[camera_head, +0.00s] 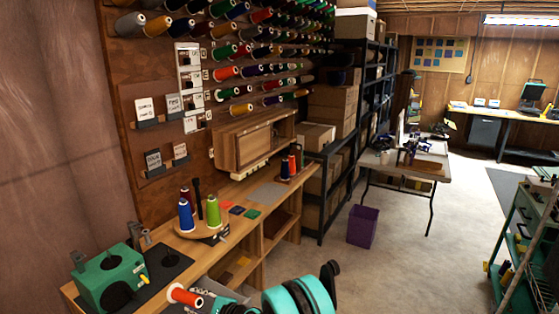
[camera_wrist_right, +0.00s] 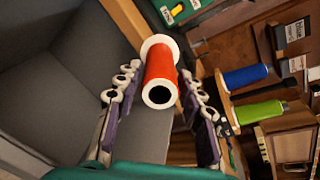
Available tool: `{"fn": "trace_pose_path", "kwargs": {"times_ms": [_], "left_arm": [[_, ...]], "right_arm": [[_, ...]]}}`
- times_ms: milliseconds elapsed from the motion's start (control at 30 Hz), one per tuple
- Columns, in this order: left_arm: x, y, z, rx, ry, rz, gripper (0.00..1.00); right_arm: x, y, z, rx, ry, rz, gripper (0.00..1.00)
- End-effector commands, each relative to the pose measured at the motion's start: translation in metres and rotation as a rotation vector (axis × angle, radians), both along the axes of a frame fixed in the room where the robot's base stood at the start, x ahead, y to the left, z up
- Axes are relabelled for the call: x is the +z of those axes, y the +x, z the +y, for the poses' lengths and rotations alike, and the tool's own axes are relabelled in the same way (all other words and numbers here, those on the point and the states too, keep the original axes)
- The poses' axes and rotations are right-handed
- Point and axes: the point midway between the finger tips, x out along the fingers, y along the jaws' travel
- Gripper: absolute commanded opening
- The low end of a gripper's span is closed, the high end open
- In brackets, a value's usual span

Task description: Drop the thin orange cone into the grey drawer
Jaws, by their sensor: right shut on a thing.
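The thin orange cone (camera_head: 186,296), an orange thread spool with white ends, is at the bottom of the head view, in front of the bench. It also shows in the right wrist view (camera_wrist_right: 161,75), its hollow end facing the camera. My right gripper (camera_head: 208,301) is shut on it, with a finger on either side in the wrist view (camera_wrist_right: 160,92). A grey, box-like interior, which looks like the grey drawer (camera_wrist_right: 60,85), fills the left of the wrist view, beyond the cone and to its left. My left gripper is not in view.
The wooden bench (camera_head: 185,262) holds a green machine (camera_head: 110,278) on a dark mat and a round stand with a blue cone (camera_head: 186,216) and a lime cone (camera_head: 213,211). A thread wall rises behind. A purple bin (camera_head: 363,226) stands on open floor.

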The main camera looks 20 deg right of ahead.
Motion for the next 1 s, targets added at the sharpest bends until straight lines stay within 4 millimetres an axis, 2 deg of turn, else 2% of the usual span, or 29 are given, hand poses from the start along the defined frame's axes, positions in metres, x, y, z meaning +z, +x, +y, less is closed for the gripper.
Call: {"fn": "trace_pose_path", "kwargs": {"times_ms": [67,300,333,400,767,867,1000], "left_arm": [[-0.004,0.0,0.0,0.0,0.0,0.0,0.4],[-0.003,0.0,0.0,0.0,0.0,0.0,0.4],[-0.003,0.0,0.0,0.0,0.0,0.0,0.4],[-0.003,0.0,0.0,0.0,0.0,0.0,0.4],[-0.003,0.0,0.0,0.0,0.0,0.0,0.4],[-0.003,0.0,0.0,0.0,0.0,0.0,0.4],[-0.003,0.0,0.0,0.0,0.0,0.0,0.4]], "right_arm": [[-0.005,0.0,0.0,0.0,0.0,0.0,0.13],[-0.005,0.0,0.0,0.0,0.0,0.0,0.13],[-0.005,0.0,0.0,0.0,0.0,0.0,0.44],[-0.005,0.0,0.0,0.0,0.0,0.0,0.62],[-0.004,-0.003,-0.002,-0.001,0.0,0.0,0.63],[-0.001,-0.011,-0.009,-0.003,0.0,0.0,0.63],[0.006,-0.033,-0.026,-0.005,0.001,0.001,0.63]]}}
